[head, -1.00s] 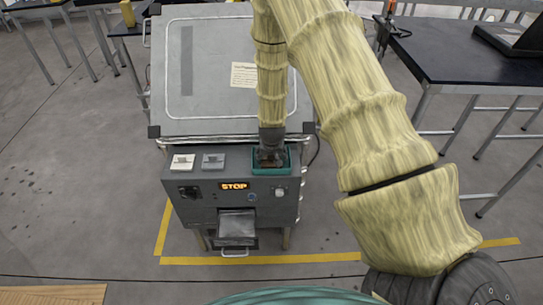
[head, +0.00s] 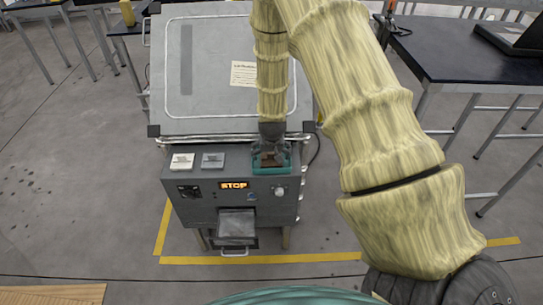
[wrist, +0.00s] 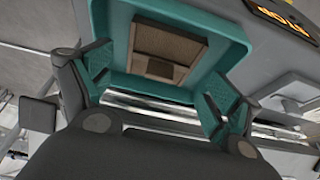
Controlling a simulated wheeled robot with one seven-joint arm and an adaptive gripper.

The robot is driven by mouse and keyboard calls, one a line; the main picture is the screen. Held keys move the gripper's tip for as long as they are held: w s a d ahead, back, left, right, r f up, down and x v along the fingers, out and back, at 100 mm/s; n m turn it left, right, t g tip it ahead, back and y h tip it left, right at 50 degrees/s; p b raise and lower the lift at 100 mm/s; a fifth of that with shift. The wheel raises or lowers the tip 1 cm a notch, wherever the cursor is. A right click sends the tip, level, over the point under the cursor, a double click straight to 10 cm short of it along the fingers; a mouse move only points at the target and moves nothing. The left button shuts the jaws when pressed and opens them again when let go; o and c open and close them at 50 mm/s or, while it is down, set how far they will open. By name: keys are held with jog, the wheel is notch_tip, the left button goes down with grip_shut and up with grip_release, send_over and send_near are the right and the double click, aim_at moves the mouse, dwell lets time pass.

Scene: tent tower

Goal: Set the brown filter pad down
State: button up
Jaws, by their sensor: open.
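The brown filter pad (wrist: 165,52) lies inside a teal tray (wrist: 240,42) in the wrist view, flat on its floor. The pad also shows in the head view (head: 270,160), low in the teal tray (head: 287,168) on top of the grey machine. My gripper (head: 271,147) is above the tray, pointing down. In the wrist view my gripper (wrist: 160,88) has its two teal-tipped fingers spread wide, with nothing held between them. The pad is apart from the fingers.
A grey machine (head: 232,207) with a lit STOP display carries a white block (head: 182,162) and a grey block (head: 213,161) left of the tray. A large tilted panel (head: 205,75) stands behind. Dark tables (head: 450,55) are at the right.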

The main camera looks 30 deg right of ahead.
jog(key=b+v, duration=0.1)
jog(key=v, duration=0.8)
jog(key=s+a+f+n+g, duration=0.15)
jog(key=s+a+f, duration=0.25)
jog(key=s+f, duration=0.4)
jog(key=s+a+f+n, duration=0.2)
jog(key=s+a+f, duration=0.2)
jog(key=s+f, duration=0.35)
jog(key=s+a+f, duration=0.2)
jog(key=s+a, duration=0.1)
jog(key=s, duration=0.3)
jog(key=s+a+f+n+g+y, duration=0.1)
jog(key=s+a+f, duration=0.2)
jog(key=s, duration=0.4)
jog(key=s+a+f+n+g+y, duration=0.1)
jog(key=s+a+f, duration=0.2)
jog(key=s, duration=0.4)
jog(key=shift+s+a+f, duration=0.2)
jog(key=shift+a+f, duration=0.05)
jog(key=shift+a, duration=0.2)
